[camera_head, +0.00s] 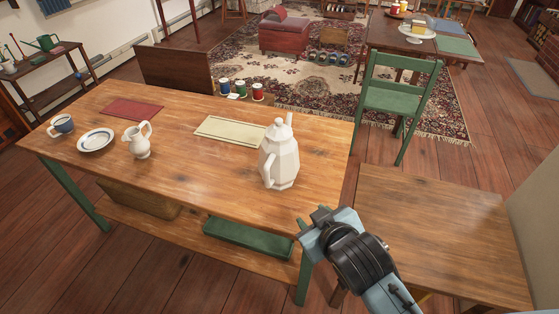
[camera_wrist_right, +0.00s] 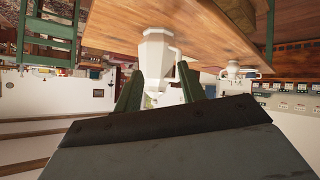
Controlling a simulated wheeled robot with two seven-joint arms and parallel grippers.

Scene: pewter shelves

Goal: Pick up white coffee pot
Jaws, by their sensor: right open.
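The white coffee pot (camera_head: 279,160) stands upright near the right end of the wooden table (camera_head: 205,180), its handle toward the left front. My right gripper (camera_head: 318,214) is open and empty just off the table's front right corner, apart from the pot. In the right wrist view the picture is upside down. There the pot (camera_wrist_right: 156,52) shows beyond and between the open fingers of my right gripper (camera_wrist_right: 158,88), which partly cover its upper part. My left gripper is not in view.
A cream board (camera_head: 230,130) lies behind the pot, a red mat (camera_head: 132,110) farther left. A wooden bench (camera_head: 440,235) stands at right.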

